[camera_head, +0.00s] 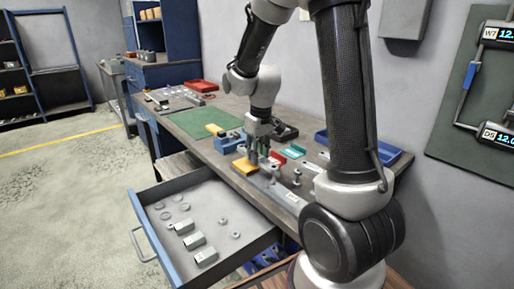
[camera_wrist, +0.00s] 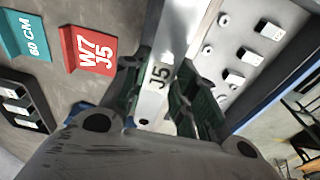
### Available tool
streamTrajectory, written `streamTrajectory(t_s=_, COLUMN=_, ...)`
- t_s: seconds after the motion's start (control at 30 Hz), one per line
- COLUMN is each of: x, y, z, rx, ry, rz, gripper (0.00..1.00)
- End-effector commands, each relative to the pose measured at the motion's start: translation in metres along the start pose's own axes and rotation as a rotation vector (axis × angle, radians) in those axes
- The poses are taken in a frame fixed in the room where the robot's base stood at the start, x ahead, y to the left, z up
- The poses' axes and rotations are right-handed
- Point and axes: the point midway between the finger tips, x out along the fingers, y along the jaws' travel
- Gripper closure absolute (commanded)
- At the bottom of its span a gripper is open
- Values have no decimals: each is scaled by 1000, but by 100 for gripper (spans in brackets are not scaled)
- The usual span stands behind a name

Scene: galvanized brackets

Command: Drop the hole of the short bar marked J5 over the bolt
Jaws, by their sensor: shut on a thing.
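In the wrist view, the grey short bar marked J5 (camera_wrist: 158,76) lies between the two dark green fingers of my gripper (camera_wrist: 153,88), which is shut on it. The bar's far end runs toward the top of that view. In the head view, my gripper (camera_head: 262,155) is low over the workbench, beside a yellow block (camera_head: 245,167). An upright bolt-like post (camera_head: 297,178) stands on the bench to the right of my gripper.
A red plate marked W7 J5 (camera_wrist: 88,49) and a teal plate marked 60 CM (camera_wrist: 24,37) lie on the bench. An open drawer (camera_head: 215,190) with several small parts juts out below. A green mat (camera_head: 205,122) and a blue tray (camera_head: 385,152) are also on the bench.

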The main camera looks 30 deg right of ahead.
Motion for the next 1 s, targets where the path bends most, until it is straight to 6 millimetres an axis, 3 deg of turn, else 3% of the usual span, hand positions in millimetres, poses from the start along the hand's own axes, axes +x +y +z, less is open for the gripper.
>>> streamTrajectory(t_s=1.0, x=10, y=0, z=2, rx=0, ry=0, rz=0, gripper=100)
